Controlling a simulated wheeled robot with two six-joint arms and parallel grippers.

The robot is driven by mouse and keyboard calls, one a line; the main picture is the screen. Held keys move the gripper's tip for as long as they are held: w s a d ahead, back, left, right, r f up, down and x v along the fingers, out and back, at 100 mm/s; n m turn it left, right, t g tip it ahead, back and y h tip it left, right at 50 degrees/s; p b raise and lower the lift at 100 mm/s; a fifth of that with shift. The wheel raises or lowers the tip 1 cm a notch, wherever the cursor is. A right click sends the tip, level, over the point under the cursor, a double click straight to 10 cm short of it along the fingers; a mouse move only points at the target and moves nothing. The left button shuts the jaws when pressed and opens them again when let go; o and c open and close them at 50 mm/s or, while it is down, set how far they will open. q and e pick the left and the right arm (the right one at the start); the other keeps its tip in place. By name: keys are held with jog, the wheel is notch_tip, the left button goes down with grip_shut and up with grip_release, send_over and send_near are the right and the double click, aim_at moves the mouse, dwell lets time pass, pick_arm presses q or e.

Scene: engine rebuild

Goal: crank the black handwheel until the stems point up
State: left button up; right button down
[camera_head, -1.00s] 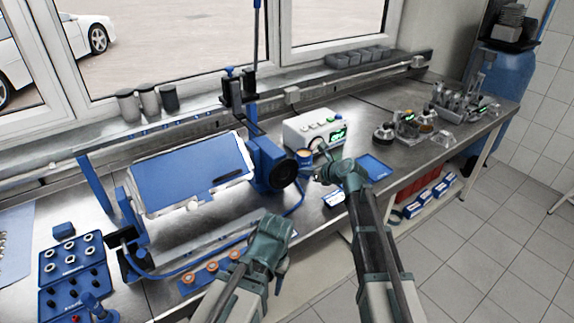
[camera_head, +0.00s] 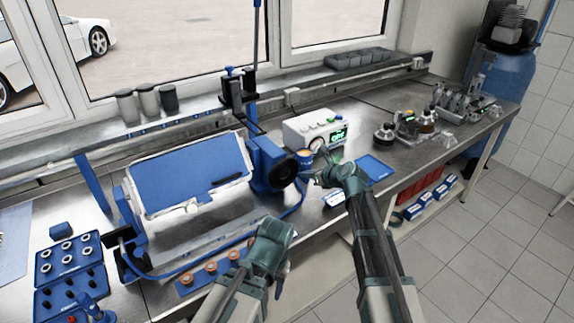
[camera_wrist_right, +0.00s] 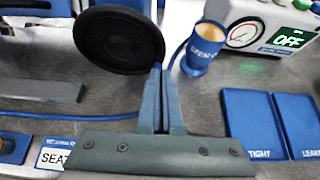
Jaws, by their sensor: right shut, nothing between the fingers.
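The black handwheel (camera_head: 285,173) sits at the right end of the blue stand (camera_head: 267,158) that holds an engine head (camera_head: 190,176), blue face showing. I cannot make out any stems. In the right wrist view the handwheel (camera_wrist_right: 112,38) is a dark disc at top centre-left. My right gripper (camera_head: 311,172) is just right of the handwheel, and its fingers (camera_wrist_right: 162,72) are shut and empty. Their tips overlap the wheel's lower right rim in the right wrist view; I cannot tell if they touch. My left gripper (camera_head: 277,262) hangs over the front bench edge, its fingers mostly hidden.
A tester box (camera_head: 310,130) with a green "OFF" display and a blue cup (camera_wrist_right: 197,62) stand behind my right gripper. Blue trays (camera_head: 375,169) lie to its right. A blue hose (camera_head: 215,270) and a strip of orange-topped parts (camera_head: 211,267) lie in front of the stand.

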aim_at(307, 182)
jog(key=shift+f, duration=0.15)
jog(key=shift+f+b, duration=0.4)
jog(key=shift+f, duration=0.1)
jog(key=shift+s+a+f+b, duration=0.1)
jog(key=shift+f+b, duration=0.25)
jog(key=shift+b, duration=0.1)
dwell(0.3)
jog(key=shift+s+a+f+b, duration=0.15)
jog(key=shift+a+f+b, duration=0.05)
jog(key=shift+f+b, duration=0.25)
jog(key=shift+s+a+f+b, duration=0.15)
jog(key=shift+a+f+b, duration=0.05)
jog(key=shift+f+b, duration=0.2)
dwell(0.3)
